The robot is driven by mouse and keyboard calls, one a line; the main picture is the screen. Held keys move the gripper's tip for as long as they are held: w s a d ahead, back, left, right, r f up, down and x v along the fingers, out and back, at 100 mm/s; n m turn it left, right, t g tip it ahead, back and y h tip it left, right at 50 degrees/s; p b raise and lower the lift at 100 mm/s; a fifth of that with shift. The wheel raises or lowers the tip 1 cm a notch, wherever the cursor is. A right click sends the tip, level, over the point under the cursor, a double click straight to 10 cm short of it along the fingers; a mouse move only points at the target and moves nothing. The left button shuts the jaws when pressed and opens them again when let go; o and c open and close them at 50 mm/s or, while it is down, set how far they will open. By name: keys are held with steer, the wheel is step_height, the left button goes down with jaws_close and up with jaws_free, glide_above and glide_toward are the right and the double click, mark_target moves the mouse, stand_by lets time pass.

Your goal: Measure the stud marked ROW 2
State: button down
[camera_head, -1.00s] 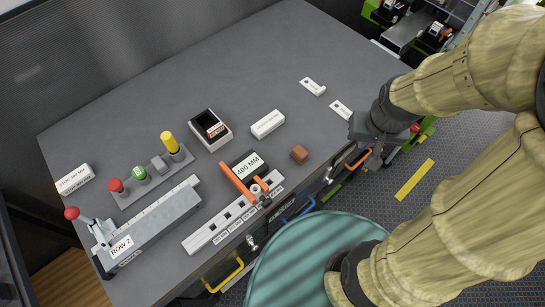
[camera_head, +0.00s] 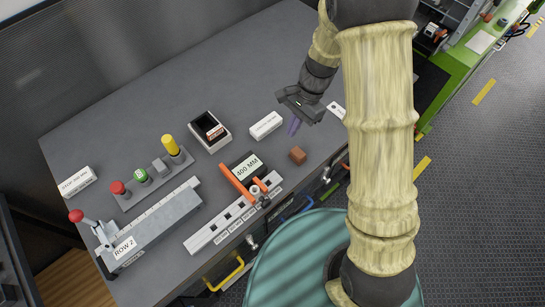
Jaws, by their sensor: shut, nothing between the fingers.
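A label reading ROW 2 (camera_head: 124,248) is on the near left end of a long grey bar (camera_head: 165,224) at the bench's front left. A pale strip with scale-like marks (camera_head: 160,207) runs along the bar's far side. A small metal mechanism with a red knob (camera_head: 76,215) stands at its left end. My gripper (camera_head: 293,126) is shut and empty, pointing down over the right part of the bench, beside a white labelled block and well right of the ROW 2 bar. Its exact height is unclear.
An orange tool (camera_head: 240,185) lies by a dark 400 MM plate (camera_head: 246,168) and a slotted white rail (camera_head: 218,233). The bench's back is clear.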

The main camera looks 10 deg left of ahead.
mark_target(253, 178)
steer(key=p+x, duration=0.2)
steer(key=x, duration=0.7)
steer(key=shift+s+f, duration=0.2)
steer(key=shift+f, duration=0.1)
steer(key=shift+s+a+p, duration=1.15)
steer(key=shift+s+p, duration=0.05)
steer(key=shift+s, duration=0.05)
steer(key=shift+s+a+f, duration=0.15)
steer(key=shift+s+a, duration=0.1)
